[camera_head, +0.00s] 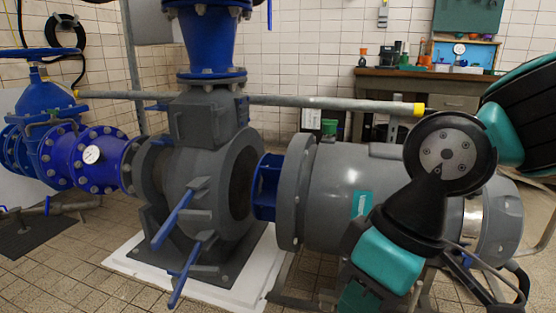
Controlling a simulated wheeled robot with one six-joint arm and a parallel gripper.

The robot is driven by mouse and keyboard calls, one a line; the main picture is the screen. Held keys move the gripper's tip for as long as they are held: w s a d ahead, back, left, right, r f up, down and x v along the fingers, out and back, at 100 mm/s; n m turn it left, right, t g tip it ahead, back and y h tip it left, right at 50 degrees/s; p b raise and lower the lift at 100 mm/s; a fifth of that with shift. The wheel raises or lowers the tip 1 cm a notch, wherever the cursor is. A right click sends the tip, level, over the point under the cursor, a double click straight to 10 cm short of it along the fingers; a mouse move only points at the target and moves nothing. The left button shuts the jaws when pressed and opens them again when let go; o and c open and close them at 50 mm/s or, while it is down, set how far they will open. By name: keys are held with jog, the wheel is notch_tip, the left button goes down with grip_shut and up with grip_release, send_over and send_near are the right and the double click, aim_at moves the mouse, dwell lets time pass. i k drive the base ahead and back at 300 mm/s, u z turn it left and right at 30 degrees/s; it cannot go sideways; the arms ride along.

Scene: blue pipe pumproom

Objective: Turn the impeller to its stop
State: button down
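The impeller (267,186) is the blue finned part between the open grey pump housing (205,180) and the flange of the grey motor (345,190). It sits on the motor's side, facing the round opening of the housing. Its left end is close to the opening, and I cannot tell if it reaches inside. Its turning position cannot be read from here. My arm's black and teal links show at the right, in front of the motor. My gripper is not visible in this view, and nothing is seen touching the impeller.
Two blue levers (180,212) stick out low in front of the housing. Blue pipework with a gauge (91,155) stands at the left. A grey pipe (330,103) runs behind. A workbench (425,80) stands at the back right. Tiled floor (75,265) is free at front left.

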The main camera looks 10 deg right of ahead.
aim_at(271, 175)
jog(key=u, duration=0.7)
jog(key=i, duration=1.3)
jog(key=z, duration=0.6)
